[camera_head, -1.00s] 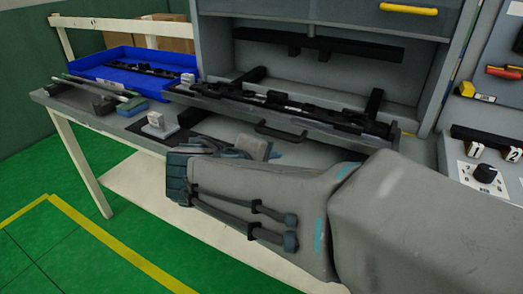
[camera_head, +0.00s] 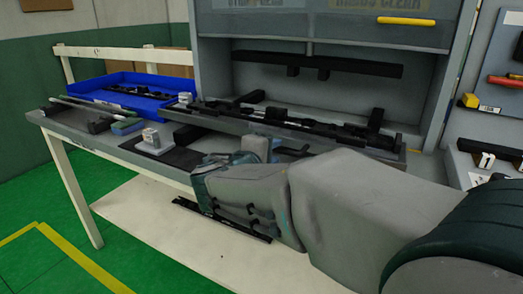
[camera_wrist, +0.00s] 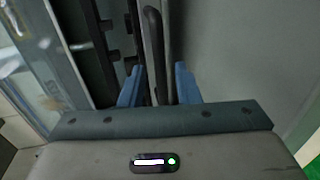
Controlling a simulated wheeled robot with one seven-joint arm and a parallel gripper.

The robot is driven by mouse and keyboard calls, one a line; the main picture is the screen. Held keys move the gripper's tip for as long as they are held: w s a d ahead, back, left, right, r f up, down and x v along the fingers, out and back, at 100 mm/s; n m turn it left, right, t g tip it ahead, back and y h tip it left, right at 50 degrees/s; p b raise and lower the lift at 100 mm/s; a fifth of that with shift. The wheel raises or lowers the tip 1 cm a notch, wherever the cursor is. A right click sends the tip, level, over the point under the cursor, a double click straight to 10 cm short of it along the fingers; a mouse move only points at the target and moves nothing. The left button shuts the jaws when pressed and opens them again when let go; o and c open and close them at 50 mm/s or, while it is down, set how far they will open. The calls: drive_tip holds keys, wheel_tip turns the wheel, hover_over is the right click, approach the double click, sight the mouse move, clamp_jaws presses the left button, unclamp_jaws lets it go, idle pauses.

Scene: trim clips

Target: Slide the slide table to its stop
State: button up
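The slide table (camera_head: 350,152) is a grey plate carrying a black fixture with a dark trim strip (camera_head: 270,118). It sits at the front of the grey machine's opening and juts out over the bench. Its black bar handle (camera_head: 293,151) is on its front edge, partly hidden by my arm. My gripper (camera_wrist: 158,88) is at the handle. In the wrist view its two blue fingers are apart, with the dark handle (camera_wrist: 153,40) between them. A gap shows on the right finger's side; contact on the left side is unclear.
A blue tray (camera_head: 104,98) with dark strips stands at the bench's left. A small white-grey block (camera_head: 151,138) and rods (camera_head: 80,103) lie nearby on the bench (camera_head: 60,125). A control panel with labels (camera_head: 484,161) is at the right. A black strip (camera_head: 222,219) shows below the bench.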

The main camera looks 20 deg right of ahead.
sight(277, 150)
drive_tip(key=shift+x, duration=1.7)
clamp_jaws()
